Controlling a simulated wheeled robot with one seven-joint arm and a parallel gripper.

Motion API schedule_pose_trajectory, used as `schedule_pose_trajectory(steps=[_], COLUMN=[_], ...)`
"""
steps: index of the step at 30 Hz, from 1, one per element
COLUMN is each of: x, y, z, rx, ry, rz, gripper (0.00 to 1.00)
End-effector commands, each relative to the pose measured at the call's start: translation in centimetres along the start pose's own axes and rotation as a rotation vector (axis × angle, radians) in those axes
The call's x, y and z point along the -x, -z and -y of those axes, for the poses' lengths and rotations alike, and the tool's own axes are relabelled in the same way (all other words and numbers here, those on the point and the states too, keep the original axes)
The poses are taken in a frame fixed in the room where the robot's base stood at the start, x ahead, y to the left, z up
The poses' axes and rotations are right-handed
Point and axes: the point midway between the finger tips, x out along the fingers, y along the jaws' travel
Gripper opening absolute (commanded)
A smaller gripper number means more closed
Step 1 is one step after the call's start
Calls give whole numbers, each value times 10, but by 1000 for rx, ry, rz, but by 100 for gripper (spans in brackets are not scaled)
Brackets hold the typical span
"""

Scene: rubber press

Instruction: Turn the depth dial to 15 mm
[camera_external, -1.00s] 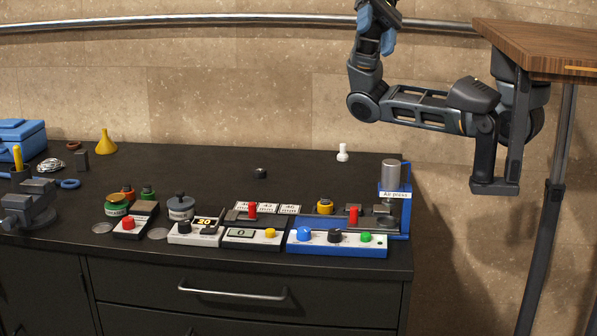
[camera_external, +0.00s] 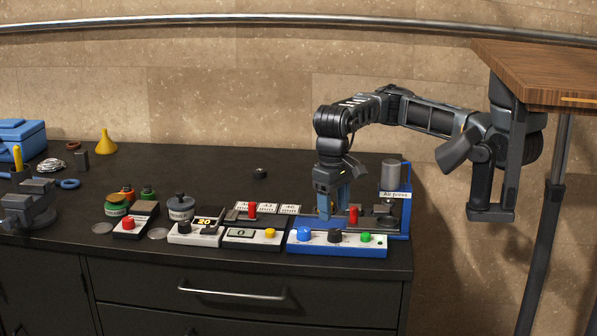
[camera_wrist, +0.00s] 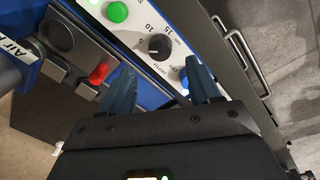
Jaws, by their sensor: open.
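The depth dial (camera_wrist: 160,47) is a round black knob on the white sloping panel of the blue press, with small printed numbers beside it. A pale mark on it seems to face the 5, but it is too small to be sure. In the external view the dial (camera_external: 335,235) sits between a blue and a green button. My gripper (camera_wrist: 160,66) points down with its blue fingers apart and empty. In the wrist view the dial lies just beyond the gap between the fingertips. In the external view my gripper (camera_external: 334,211) hangs above and behind the dial, apart from it.
The green button (camera_wrist: 117,12) and the blue button (camera_wrist: 185,80), partly behind a finger, flank the dial. A red knob (camera_wrist: 98,74) stands close to the left finger. The press column (camera_external: 390,177) rises at the right. Other devices stand to the left.

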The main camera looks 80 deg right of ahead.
Motion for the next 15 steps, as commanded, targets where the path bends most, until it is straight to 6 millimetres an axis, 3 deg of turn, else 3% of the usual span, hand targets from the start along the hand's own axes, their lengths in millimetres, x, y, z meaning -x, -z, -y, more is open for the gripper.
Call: schedule_pose_trajectory(steps=[9, 15], x=[-46, -58], y=[-1, -1], z=[0, 0], rx=[-1, 0], ry=[1, 2], rz=[3, 1], gripper=[62, 62])
